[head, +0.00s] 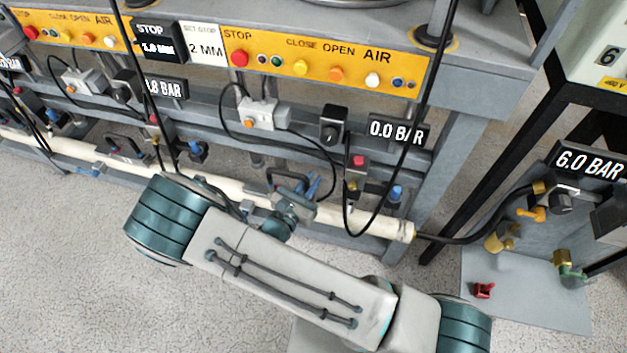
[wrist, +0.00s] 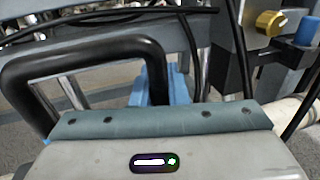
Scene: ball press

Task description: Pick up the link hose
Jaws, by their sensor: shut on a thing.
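The link hose (wrist: 75,60), as I read it, is a thick, glossy black bent loop that fills the left of the wrist view. In the head view it is a small dark loop (head: 287,177) in front of the cream pipe. My gripper (wrist: 162,88) has blue fingers on either side of the loop's right leg and is shut on it. In the head view my gripper (head: 311,187) is at the loop's right side, below the bench. The finger contact is partly hidden, and I cannot tell whether the loop's lower ends are still seated.
The cream pipe (head: 345,214) runs along the bench's lower frame. Thin black cables hang close by. A 0.0 BAR display (head: 399,131) and a blue knob (head: 396,195) are to the right. A valve stand with a 6.0 BAR display (head: 589,162) is further right. The floor in front is open.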

